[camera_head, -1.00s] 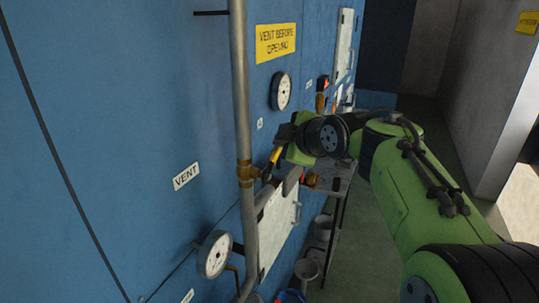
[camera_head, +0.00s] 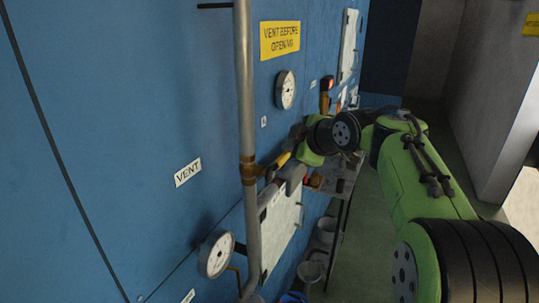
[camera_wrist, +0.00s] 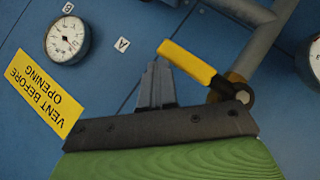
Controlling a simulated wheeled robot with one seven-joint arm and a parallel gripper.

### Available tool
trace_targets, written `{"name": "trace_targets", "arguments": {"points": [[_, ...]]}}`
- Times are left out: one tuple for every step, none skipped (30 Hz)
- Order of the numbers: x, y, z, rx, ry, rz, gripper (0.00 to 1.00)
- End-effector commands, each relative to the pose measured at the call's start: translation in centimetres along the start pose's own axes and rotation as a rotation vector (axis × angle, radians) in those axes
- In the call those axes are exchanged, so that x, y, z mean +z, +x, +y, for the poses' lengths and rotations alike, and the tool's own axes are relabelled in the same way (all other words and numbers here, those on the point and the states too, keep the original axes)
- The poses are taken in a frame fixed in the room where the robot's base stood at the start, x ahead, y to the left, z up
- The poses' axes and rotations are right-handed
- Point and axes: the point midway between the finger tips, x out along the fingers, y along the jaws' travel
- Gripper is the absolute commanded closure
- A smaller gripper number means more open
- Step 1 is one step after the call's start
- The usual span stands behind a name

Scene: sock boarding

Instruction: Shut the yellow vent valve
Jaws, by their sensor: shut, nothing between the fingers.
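The vent valve has a brass body (camera_head: 249,169) on the vertical grey pipe and a yellow handle (camera_head: 281,160). The handle sticks out to the right, about across the pipe. In the wrist view, the yellow handle (camera_wrist: 190,63) slants beside my gripper (camera_wrist: 156,68), and the valve's pivot (camera_wrist: 240,96) is at right. My fingers are shut with nothing between them. Their tips are close to the free end of the handle; I cannot tell whether they touch it. In the head view, my wrist partly hides the fingers.
The grey pipe (camera_head: 245,85) runs down the blue wall. A gauge (camera_head: 217,254) sits below the valve, and another gauge (camera_head: 286,90) above right. A white "VENT" label (camera_head: 187,171) and a yellow "VENT BEFORE OPENING" sign (camera_head: 280,40) are on the wall. Open floor (camera_head: 375,245) lies right.

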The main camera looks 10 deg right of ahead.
Motion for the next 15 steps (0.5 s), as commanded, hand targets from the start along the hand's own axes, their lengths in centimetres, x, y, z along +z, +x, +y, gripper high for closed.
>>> {"name": "trace_targets", "arguments": {"points": [[0.1, 0.07, -0.07, -0.002, 0.001, -0.002, 1.0], [0.11, 0.07, -0.07, -0.003, 0.001, -0.002, 1.0], [0.12, 0.08, -0.07, -0.003, 0.002, -0.002, 1.0], [0.12, 0.08, -0.07, -0.003, 0.002, -0.002, 1.0], [0.13, 0.08, -0.08, -0.003, 0.002, -0.002, 1.0], [0.13, 0.08, -0.08, -0.003, 0.002, -0.003, 1.0], [0.14, 0.08, -0.08, -0.003, 0.002, -0.003, 1.0], [0.14, 0.09, -0.08, -0.004, 0.002, -0.003, 1.0], [0.15, 0.09, -0.08, -0.004, 0.002, -0.003, 1.0], [0.15, 0.09, -0.09, -0.004, 0.002, -0.003, 1.0], [0.15, 0.09, -0.09, -0.004, 0.002, -0.003, 1.0], [0.15, 0.09, -0.08, -0.004, 0.002, -0.003, 1.0], [0.11, 0.06, -0.05, -0.004, 0.002, -0.003, 1.0], [-0.01, -0.02, 0.04, -0.004, 0.002, -0.003, 1.0], [-0.29, -0.21, 0.26, -0.004, 0.002, -0.003, 1.0]]}}
